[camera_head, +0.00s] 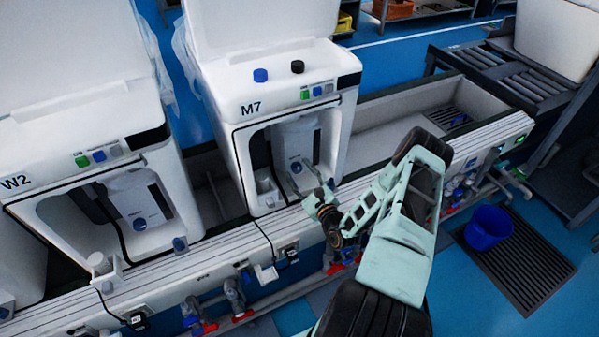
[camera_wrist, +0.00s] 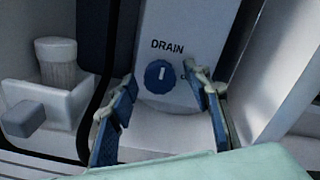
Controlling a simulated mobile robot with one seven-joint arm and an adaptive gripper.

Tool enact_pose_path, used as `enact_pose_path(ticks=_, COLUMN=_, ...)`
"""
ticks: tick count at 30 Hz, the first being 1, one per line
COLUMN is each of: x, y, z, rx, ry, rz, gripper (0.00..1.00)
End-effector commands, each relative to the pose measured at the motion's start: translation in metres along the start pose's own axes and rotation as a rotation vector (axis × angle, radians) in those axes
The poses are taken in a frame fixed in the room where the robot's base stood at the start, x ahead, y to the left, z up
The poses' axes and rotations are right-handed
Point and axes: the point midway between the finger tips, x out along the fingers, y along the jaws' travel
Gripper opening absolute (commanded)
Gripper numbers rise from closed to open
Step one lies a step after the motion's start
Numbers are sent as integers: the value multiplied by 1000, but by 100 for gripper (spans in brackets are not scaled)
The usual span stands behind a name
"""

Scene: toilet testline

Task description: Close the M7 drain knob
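The M7 unit (camera_head: 285,110) is a white machine with an open front bay, in the middle of the head view. Its drain knob (camera_head: 296,167) is a small blue round knob inside the bay. In the wrist view the blue drain knob (camera_wrist: 160,77) sits under the word DRAIN, and its white mark looks about vertical. My gripper (camera_wrist: 164,112) is open, with its blue-padded fingers apart on the left and right below the knob. The fingers do not appear to touch it. In the head view my gripper (camera_head: 308,180) reaches into the bay's opening.
The W2 unit (camera_head: 90,160) stands to the left with its own blue knob. A white capped fitting (camera_wrist: 60,75) stands left of the panel in the wrist view, near a black cable (camera_wrist: 105,60). The bay's side wall (camera_wrist: 275,75) is close on the right.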

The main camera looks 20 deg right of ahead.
Motion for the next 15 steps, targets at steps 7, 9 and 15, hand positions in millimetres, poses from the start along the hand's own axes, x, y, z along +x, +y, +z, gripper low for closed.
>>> enact_pose_path(ticks=7, x=-3, y=0, z=0, rx=1, ry=0, rz=0, gripper=45)
enact_pose_path(ticks=9, x=-9, y=0, z=0, rx=1, ry=0, rz=0, gripper=45)
enact_pose_path(ticks=15, x=-46, y=0, z=-1, rx=3, ry=3, rz=-1, gripper=45)
